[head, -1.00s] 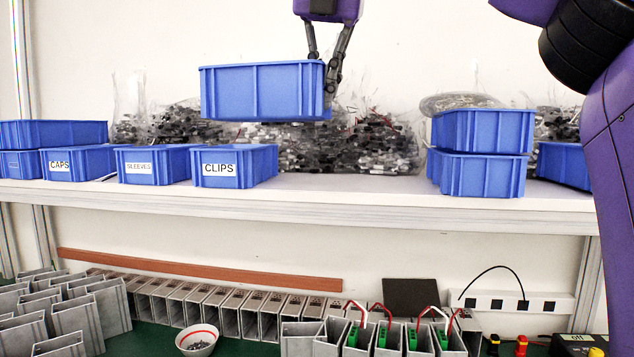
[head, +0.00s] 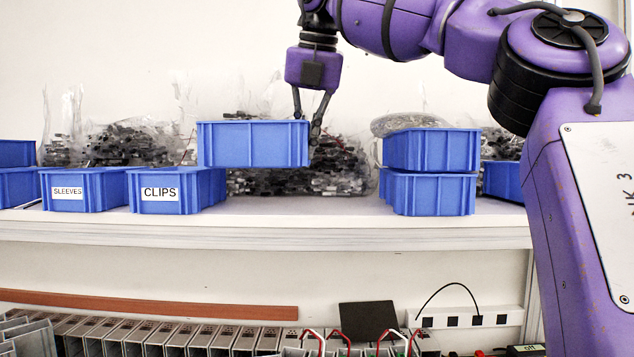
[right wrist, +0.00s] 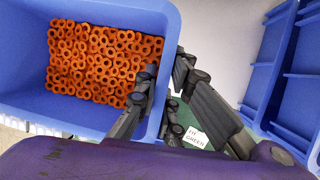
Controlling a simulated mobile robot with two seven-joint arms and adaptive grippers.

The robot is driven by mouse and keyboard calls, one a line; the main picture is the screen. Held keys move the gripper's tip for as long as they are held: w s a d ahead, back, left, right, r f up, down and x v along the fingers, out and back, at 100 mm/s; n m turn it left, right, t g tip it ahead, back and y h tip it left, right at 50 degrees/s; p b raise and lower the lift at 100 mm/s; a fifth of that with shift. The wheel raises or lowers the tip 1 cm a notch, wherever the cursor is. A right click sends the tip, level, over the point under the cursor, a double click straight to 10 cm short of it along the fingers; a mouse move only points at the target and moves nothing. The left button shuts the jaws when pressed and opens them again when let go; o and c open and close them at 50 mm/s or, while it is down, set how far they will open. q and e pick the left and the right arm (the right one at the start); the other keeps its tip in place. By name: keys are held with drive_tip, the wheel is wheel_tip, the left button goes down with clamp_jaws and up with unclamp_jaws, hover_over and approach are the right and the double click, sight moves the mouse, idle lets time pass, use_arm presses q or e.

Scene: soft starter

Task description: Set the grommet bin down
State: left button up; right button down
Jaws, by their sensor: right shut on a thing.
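The grommet bin (head: 253,145) is a blue bin held level above the shelf (head: 290,228), right of the CLIPS bin. In the right wrist view it shows many orange grommets (right wrist: 100,65) inside. My right gripper (head: 314,128) comes down from above and is shut on the bin's right wall; the wrist view shows its fingers (right wrist: 158,98) at that wall. The bin's lower left edge lines up with the top of the CLIPS bin (head: 176,190); I cannot tell whether they touch. My left gripper is not in view.
The SLEEVES bin (head: 84,189) stands left of the CLIPS bin. Two stacked blue bins (head: 430,172) stand on the right. Bags of dark parts (head: 300,183) lie behind. Shelf room is clear between the CLIPS bin and the stack.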

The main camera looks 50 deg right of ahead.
drive_tip(key=d+f, duration=0.2)
drive_tip(key=f, duration=0.1)
drive_tip(key=d+f, duration=0.1)
drive_tip(key=d, duration=0.1)
drive_tip(key=shift+w+f+p, duration=0.25)
drive_tip(key=shift+f+p, duration=0.05)
drive_tip(key=shift+f, duration=0.1)
drive_tip(key=shift+d+f, duration=0.1)
drive_tip(key=shift+f, duration=1.55)
drive_tip(key=c, duration=1.9)
unclamp_jaws()
drive_tip(key=shift+f, duration=0.15)
drive_tip(key=shift+o, duration=0.2)
drive_tip(key=v, duration=1.2)
